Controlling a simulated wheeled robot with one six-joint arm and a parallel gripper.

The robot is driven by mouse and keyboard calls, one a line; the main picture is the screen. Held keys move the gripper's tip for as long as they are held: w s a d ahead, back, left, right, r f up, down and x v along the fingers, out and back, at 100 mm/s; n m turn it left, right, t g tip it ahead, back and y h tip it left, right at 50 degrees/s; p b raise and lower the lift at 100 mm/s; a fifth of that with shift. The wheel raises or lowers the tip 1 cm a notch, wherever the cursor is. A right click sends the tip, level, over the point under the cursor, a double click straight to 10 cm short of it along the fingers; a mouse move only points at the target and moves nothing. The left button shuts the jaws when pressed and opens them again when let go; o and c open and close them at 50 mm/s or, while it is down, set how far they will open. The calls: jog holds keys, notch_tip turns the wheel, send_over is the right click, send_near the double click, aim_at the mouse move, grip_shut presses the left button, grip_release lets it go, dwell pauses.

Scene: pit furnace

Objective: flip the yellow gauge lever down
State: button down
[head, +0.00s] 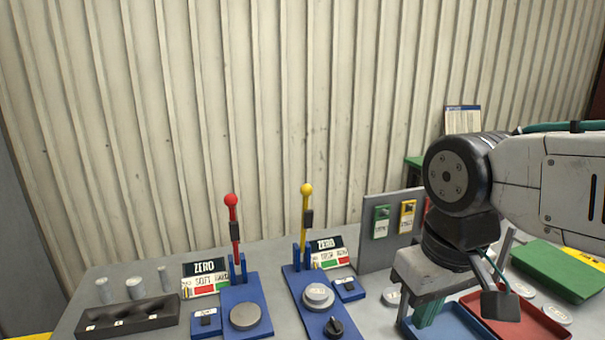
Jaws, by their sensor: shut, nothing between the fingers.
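The yellow gauge lever (305,203) stands upright, with a yellow ball on top and a black sleeve on its stem. It rises from the back of a blue base (296,284), which carries a round grey disc (318,295) and a black knob (334,327).
A similar red lever (233,225) stands upright on a blue base to the left. A grey panel (375,250) with green and yellow tags stands between the yellow lever and my arm. A black holder (125,317), blue tray (462,325), red tray (535,325) and green box (555,270) crowd the bench.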

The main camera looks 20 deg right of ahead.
jog(key=w+a+r+t, duration=0.1)
jog(key=w+r, duration=0.3)
jog(key=w, duration=0.9)
jog(key=w+a+r+m+t, duration=0.1)
jog(key=w+r, duration=0.4)
jog(key=w, duration=0.8)
jog(key=w+a+r+m+t, duration=0.1)
jog(key=w+r, duration=0.4)
jog(key=w, duration=0.8)
jog(key=shift+w+t+h, duration=0.3)
jog(key=shift+t+h, duration=0.1)
jog(key=shift+t, duration=0.1)
jog(key=shift+a, duration=0.1)
jog(key=shift+w+f, duration=0.15)
jog(key=shift+f, duration=2.25)
jog(key=shift+w+f, duration=0.1)
jog(key=shift+f, duration=2.25)
jog(key=shift+a, duration=0.1)
